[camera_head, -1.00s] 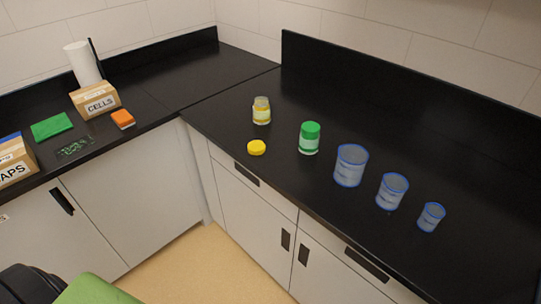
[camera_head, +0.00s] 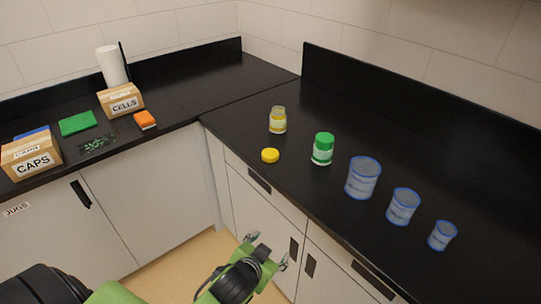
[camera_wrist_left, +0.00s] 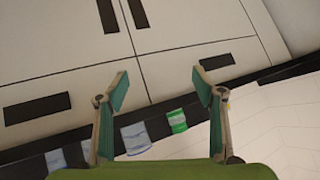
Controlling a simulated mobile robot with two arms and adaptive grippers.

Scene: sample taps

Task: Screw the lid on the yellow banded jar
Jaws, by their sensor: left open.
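The yellow banded jar (camera_head: 278,120) stands upright and open-topped on the black counter in the head view. The yellow lid (camera_head: 270,155) lies flat on the counter in front of it, near the edge, apart from the jar. My left gripper (camera_head: 267,252) is open and empty, below the counter edge and in front of the white cabinets. In the left wrist view its two fingers (camera_wrist_left: 160,85) are spread, with cabinet fronts between and beyond them. The jar and lid cannot be made out clearly in that view. My right gripper is not in view.
A green-lidded jar (camera_head: 322,149) stands right of the yellow jar. Blue-rimmed beakers (camera_head: 363,178) stand farther right. On the left counter are a CELLS box (camera_head: 121,101), a CAPS box (camera_head: 31,157) and an orange-topped item (camera_head: 145,120). The counter behind the jars is clear.

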